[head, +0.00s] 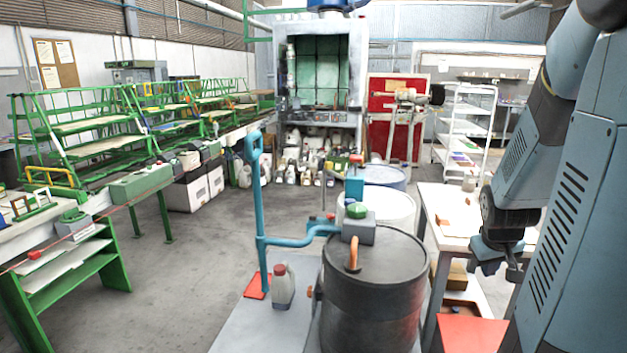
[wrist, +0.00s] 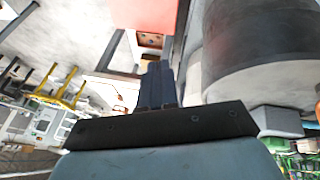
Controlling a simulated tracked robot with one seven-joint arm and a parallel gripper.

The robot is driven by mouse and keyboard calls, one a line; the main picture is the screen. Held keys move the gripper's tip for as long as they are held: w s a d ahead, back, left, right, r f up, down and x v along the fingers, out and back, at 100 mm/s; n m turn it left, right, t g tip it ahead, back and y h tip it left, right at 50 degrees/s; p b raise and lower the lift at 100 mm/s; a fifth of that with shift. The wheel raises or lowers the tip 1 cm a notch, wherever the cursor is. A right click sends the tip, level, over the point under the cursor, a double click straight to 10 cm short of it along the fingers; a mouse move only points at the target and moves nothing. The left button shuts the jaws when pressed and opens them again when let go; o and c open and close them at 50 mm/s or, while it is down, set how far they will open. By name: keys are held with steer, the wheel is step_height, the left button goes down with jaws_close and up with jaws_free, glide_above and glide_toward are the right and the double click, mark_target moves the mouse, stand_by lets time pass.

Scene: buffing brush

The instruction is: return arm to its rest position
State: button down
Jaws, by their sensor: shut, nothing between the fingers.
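My arm (head: 540,165) comes down along the right side of the head view, bent, with its end pointing downward. My gripper (head: 502,270) hangs beside the white table at the right, to the right of the dark drum. In the wrist view the fingers (wrist: 158,84) lie together, shut, with nothing held between them. I cannot make out a buffing brush in either view.
The dark drum (head: 372,290) stands front centre, with a blue pipe stand (head: 260,215) and a grey jug (head: 283,288) at its left. The white table (head: 455,205) is close to my gripper. A red surface (head: 470,335) lies below it. Open floor (head: 170,280) spreads left.

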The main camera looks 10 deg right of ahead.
steer(key=s+a+r+t+y, duration=0.1)
steer(key=s+a+r, duration=0.4)
steer(key=a+r, duration=0.3)
steer(key=s+a+r+y, duration=0.2)
steer(key=s+a+r, duration=0.3)
steer(key=a, duration=0.8)
step_height(320, 180, up, 3)
steer(key=shift+s+a+r+n+t, duration=0.1)
steer(key=shift+s+a+n+t, duration=0.15)
steer(key=shift+s+n+t, duration=0.15)
